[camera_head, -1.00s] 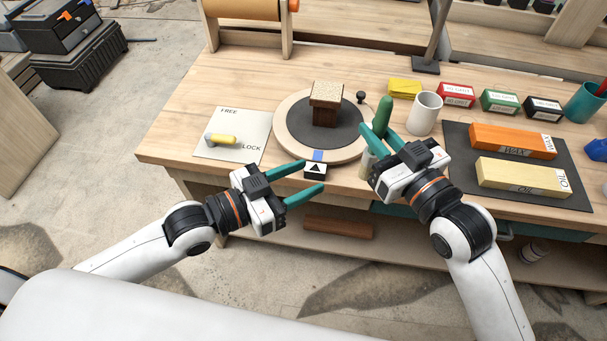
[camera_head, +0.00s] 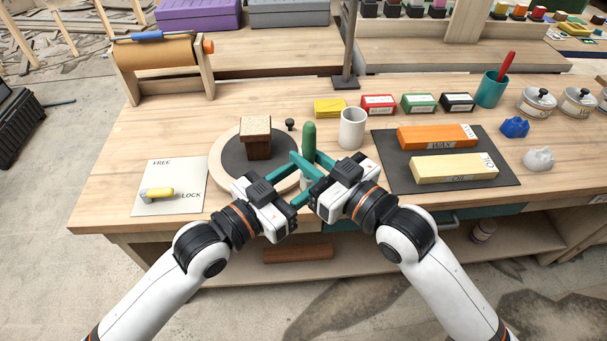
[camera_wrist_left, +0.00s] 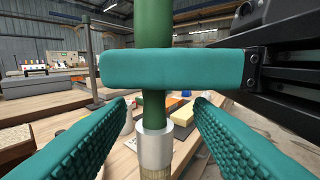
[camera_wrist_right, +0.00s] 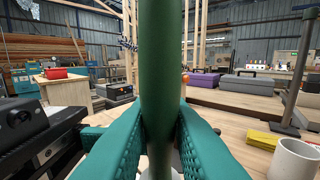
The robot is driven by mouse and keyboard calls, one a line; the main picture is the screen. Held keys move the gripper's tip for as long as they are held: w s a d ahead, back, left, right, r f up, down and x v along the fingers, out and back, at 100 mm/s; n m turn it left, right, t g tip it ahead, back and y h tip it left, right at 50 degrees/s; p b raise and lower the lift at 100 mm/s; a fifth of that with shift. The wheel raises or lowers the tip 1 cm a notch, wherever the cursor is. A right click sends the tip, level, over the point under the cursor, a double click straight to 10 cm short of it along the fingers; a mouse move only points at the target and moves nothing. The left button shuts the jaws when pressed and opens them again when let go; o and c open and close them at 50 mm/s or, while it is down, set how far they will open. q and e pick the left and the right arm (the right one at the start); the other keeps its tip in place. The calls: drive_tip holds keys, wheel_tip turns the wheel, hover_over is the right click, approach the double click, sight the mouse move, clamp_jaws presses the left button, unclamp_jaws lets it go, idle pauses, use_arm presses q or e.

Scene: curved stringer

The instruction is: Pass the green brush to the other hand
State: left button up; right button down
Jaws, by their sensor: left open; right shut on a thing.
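The green brush (camera_head: 309,138) stands upright above the front of the bench; its green handle fills the middle of the right wrist view (camera_wrist_right: 161,60). My right gripper (camera_head: 308,166) is shut on the handle. My left gripper (camera_head: 304,172) is open just below it, its fingers at either side of the brush. In the left wrist view the handle and pale metal ferrule (camera_wrist_left: 155,146) are between the open left fingers (camera_wrist_left: 158,118), and a right finger crosses the handle above. The bristles are partly hidden below the ferrule.
A round turntable (camera_head: 222,160) with a brown block (camera_head: 256,140) is behind my left gripper. A white cup (camera_head: 352,128) stands close behind my right gripper. A dark mat (camera_head: 400,180) with orange and yellow blocks lies right. A FREE/LOCK plate (camera_head: 170,205) lies left.

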use_arm(q)
drive_tip(key=shift+w+d, duration=0.25)
drive_tip(key=shift+d, duration=0.1)
clamp_jaws()
use_arm(e)
drive_tip(key=c, duration=1.3)
unclamp_jaws()
drive_tip(key=shift+o, duration=0.2)
